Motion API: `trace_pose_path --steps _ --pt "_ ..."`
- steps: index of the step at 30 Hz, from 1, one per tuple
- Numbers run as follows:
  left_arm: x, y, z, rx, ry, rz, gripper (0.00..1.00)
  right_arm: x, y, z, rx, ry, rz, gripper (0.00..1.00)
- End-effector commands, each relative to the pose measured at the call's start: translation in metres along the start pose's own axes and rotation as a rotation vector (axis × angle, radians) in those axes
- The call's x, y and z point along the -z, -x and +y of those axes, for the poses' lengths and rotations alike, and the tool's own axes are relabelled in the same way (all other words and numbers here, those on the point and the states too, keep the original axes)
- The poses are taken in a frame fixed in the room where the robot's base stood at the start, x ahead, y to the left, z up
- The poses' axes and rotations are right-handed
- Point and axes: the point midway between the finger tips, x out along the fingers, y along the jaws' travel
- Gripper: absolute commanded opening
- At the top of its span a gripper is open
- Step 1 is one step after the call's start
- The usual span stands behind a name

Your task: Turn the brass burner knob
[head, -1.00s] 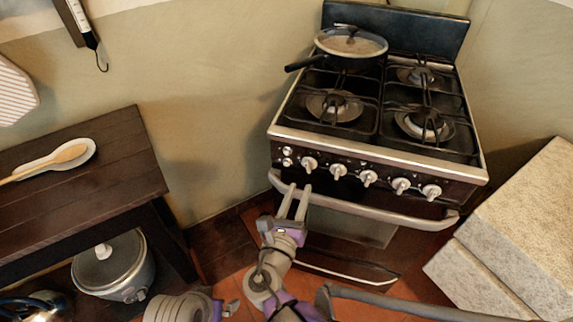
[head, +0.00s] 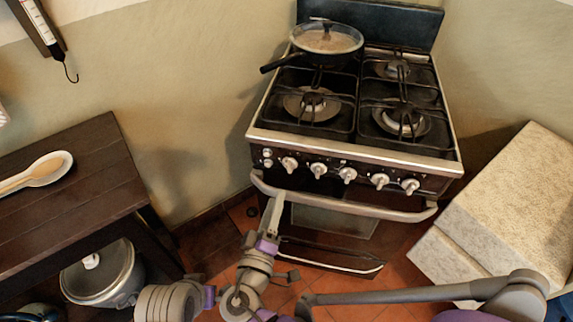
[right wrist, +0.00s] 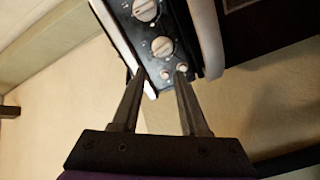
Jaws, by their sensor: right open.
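The stove front (head: 330,172) carries a row of several burner knobs. They look silver-grey, and I cannot tell which one is brass. The leftmost large knob (head: 289,164) also shows in the right wrist view (right wrist: 162,46), just beyond and between the fingertips. A second large knob (right wrist: 146,10) is farther up. Two small round controls (right wrist: 182,68) are near the panel's end, close to the fingertips. My right gripper (head: 277,203) is open and empty, in front of the stove's left end and below the knobs. Its fingers (right wrist: 160,76) are apart. My left gripper is not in view.
The oven handle (head: 345,208) juts out below the knobs, close to my right gripper. A lidded pan (head: 327,40) sits on the back left burner. A dark wooden table (head: 95,180) stands left, a pale block (head: 520,205) right.

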Motion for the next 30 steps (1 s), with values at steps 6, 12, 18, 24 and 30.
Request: trace_pose_path --steps 6,12,18,24,30 --pt "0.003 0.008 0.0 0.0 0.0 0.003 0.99 0.001 0.016 0.003 0.002 -0.536 0.0 0.44" --pt "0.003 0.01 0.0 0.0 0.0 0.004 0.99 0.001 0.021 0.004 0.001 -0.759 -0.002 0.44" --pt "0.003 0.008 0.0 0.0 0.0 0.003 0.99 -0.001 0.002 0.004 -0.003 -0.78 -0.004 0.44" --pt "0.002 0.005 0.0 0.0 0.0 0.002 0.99 -0.002 -0.036 0.004 -0.004 -0.778 -0.005 0.44" --pt "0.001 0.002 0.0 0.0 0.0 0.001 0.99 -0.001 -0.069 0.003 -0.002 -0.778 -0.004 0.44"
